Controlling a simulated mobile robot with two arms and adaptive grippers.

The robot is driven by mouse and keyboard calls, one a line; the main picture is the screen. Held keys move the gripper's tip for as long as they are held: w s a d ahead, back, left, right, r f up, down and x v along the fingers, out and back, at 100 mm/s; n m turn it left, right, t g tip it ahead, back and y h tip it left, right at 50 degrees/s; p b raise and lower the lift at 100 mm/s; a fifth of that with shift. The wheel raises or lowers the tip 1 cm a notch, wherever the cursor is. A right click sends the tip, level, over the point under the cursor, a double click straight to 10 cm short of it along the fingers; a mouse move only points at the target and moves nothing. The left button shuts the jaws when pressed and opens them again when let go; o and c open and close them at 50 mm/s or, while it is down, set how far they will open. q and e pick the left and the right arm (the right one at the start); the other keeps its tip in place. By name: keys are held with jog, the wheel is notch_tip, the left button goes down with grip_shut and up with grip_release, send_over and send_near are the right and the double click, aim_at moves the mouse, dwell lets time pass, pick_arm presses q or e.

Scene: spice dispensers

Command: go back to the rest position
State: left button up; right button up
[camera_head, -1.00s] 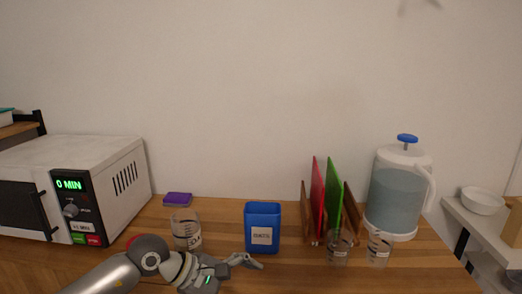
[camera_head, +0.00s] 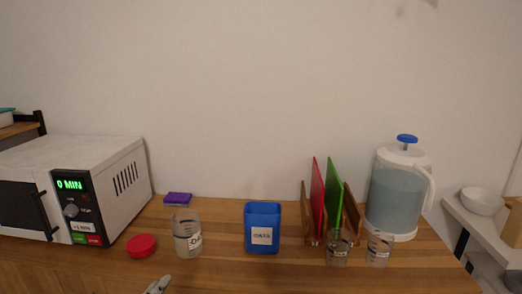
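Only the tip of one of my grippers (camera_head: 158,284) shows, at the bottom edge left of centre. Most of it is cut off by the frame, so its opening cannot be made out. My other gripper is not in view. A clear labelled jar (camera_head: 187,236) stands on the wooden counter (camera_head: 215,272), with a red lid (camera_head: 141,245) lying to its left. A blue labelled container (camera_head: 262,228) stands to the right of the jar. The gripper tip is apart from all of them, in front of the jar and lid.
A white microwave (camera_head: 125,180) stands at the left. A purple sponge (camera_head: 177,198) lies behind the jar. At the right are a rack with red and green boards (camera_head: 333,195), two clear cups (camera_head: 338,249) (camera_head: 379,250) and a water dispenser (camera_head: 396,195). The front middle of the counter is clear.

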pick_arm(q)
jog(key=s+a+f+n+g, duration=0.1)
jog(key=s+f+n+g, duration=0.45)
jog(key=s+f, duration=0.5)
jog(key=s+a+f+n+g, duration=0.2)
jog(key=s+f+n+g, duration=0.2)
jog(key=s+f+g, duration=0.7)
jog(key=s+f+t+p, duration=0.1)
jog(key=s+f, duration=0.1)
jog(key=f, duration=0.9)
jog(key=s+f+t+p, duration=0.1)
jog(key=s+f+t, duration=0.15)
jog(key=f, duration=0.85)
jog(key=s+a+f+g+p, duration=0.1)
jog(key=s+a+f+g, duration=0.1)
jog(key=s+f, duration=1.1)
jog(key=s, duration=0.3)
jog(key=shift+s+a+f, duration=0.25)
jog(key=shift+a, duration=0.15)
